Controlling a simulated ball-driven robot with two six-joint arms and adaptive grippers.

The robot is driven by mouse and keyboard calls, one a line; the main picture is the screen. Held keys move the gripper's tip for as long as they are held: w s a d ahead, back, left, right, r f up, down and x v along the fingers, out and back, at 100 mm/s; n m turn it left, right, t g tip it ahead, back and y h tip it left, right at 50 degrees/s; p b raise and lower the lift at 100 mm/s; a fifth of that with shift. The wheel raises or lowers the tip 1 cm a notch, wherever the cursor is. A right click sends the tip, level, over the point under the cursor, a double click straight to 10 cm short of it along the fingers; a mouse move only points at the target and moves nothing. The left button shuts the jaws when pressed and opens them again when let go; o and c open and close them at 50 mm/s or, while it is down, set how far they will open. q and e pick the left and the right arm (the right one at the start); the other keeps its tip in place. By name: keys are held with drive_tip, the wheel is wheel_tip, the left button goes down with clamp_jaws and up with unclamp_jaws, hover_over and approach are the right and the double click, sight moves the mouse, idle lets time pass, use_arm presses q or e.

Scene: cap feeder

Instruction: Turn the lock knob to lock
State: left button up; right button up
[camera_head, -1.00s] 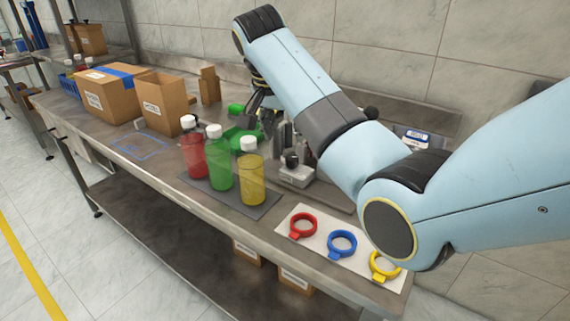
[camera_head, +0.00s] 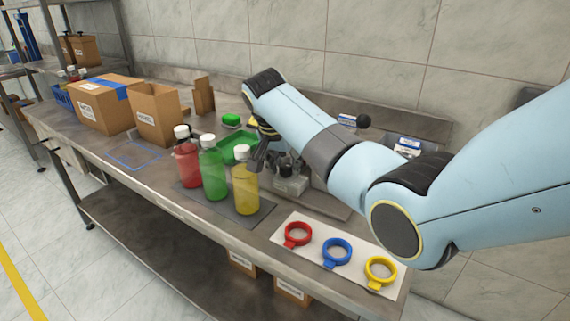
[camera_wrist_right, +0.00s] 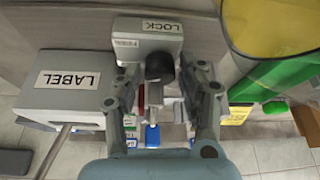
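The lock unit is a grey box with a LOCK label (camera_wrist_right: 148,30) at the top of the right wrist view. A dark round lock knob (camera_wrist_right: 160,66) sits at its lower edge. My right gripper (camera_wrist_right: 166,70) has its two fingers apart on either side of the knob, with gaps showing, so it is open. Whether either finger touches the knob cannot be told. In the head view my right gripper (camera_head: 259,152) points down behind the yellow bottle, beside the grey device (camera_head: 291,186). The knob is hard to make out there. My left gripper is in neither view.
Red (camera_head: 187,163), green (camera_head: 214,175) and yellow (camera_head: 246,188) bottles stand close in front of the gripper. A white board (camera_head: 318,262) holds red, blue and yellow rings. A grey box marked LABEL (camera_wrist_right: 75,90) and a green tray (camera_head: 236,150) are nearby. Cartons stand left.

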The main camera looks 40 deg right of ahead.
clamp_jaws()
drive_tip(key=shift+s+r+n+p, duration=0.1)
drive_tip(key=shift+r+n+p, duration=0.25)
drive_tip(key=shift+p, duration=0.55)
drive_tip(key=shift+f+n+t+p, duration=0.25)
drive_tip(key=shift+n+t+p, duration=0.05)
drive_tip(key=shift+n, duration=0.05)
drive_tip(key=shift+f, duration=0.1)
drive_tip(key=shift+o, duration=1.8)
unclamp_jaws()
